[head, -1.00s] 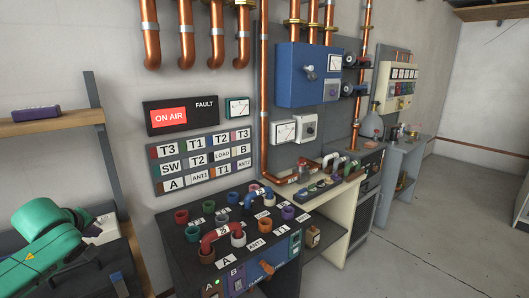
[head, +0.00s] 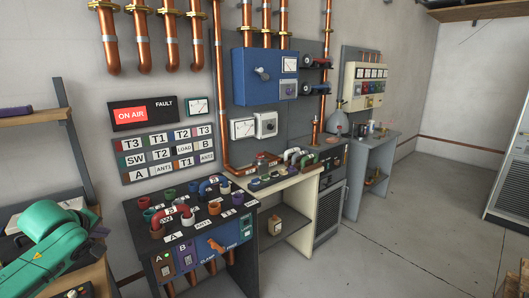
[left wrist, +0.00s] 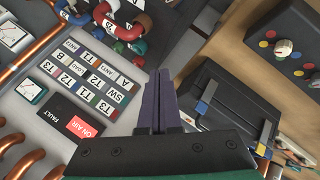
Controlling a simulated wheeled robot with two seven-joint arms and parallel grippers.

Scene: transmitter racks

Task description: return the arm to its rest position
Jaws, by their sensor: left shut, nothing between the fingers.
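My left arm (head: 50,242), with green covers, comes in at the lower left of the head view, beside the wooden shelf unit. My left gripper (left wrist: 163,80) shows in the left wrist view with its dark purple fingers together and nothing between them. Behind the fingers in that view are the label board (left wrist: 93,78) and the red ON AIR sign (left wrist: 84,127), seen turned over.
The patch bench (head: 182,241) with coloured sockets and pipe jumpers stands right of my left arm. A wooden shelf (head: 35,120) is at the left, above the arm. Copper pipes (head: 108,40) run down the wall. Open floor (head: 400,240) lies at the right.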

